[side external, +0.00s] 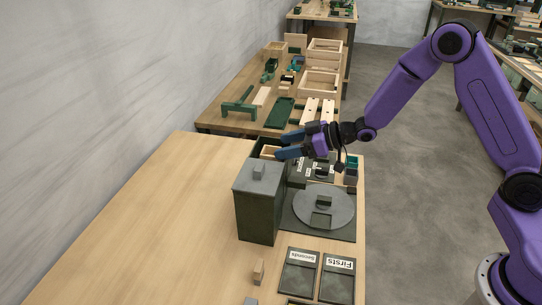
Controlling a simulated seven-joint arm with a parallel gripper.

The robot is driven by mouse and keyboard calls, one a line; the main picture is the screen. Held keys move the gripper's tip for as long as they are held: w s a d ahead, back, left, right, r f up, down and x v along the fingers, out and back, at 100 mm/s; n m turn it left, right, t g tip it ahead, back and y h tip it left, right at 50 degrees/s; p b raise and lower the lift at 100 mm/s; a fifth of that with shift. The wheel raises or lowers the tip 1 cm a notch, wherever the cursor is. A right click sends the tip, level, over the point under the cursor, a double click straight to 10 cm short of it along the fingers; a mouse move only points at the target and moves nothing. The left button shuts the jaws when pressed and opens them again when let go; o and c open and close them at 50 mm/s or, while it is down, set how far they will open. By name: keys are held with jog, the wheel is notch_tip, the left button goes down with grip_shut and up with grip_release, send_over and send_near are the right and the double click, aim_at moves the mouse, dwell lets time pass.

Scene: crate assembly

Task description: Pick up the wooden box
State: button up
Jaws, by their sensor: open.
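My gripper (291,146) is open, with its two blue fingers pointing left above the far part of the near table. A small light wooden box (268,152) shows just left of and below the fingers, behind the dark grey upright case. It seems to sit in or against a dark container, and its lower part is hidden by the case. The fingers look close to the box, but I cannot tell whether they touch it. Nothing shows between the fingers.
The tall dark grey case (258,205) stands in front of the box. A round grey turntable (323,207) is to its right. Labelled trays (299,272) lie nearer. The near table's left side (150,220) is clear. A second table behind holds crates (319,84) and green parts.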

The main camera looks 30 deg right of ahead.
aim_at(269, 150)
jog(key=x, duration=0.5)
jog(key=shift+w+a+f, duration=0.2)
jog(key=shift+w+a, duration=0.05)
jog(key=c, duration=0.9)
jog(key=shift+o, duration=0.2)
jog(key=shift+r, duration=0.15)
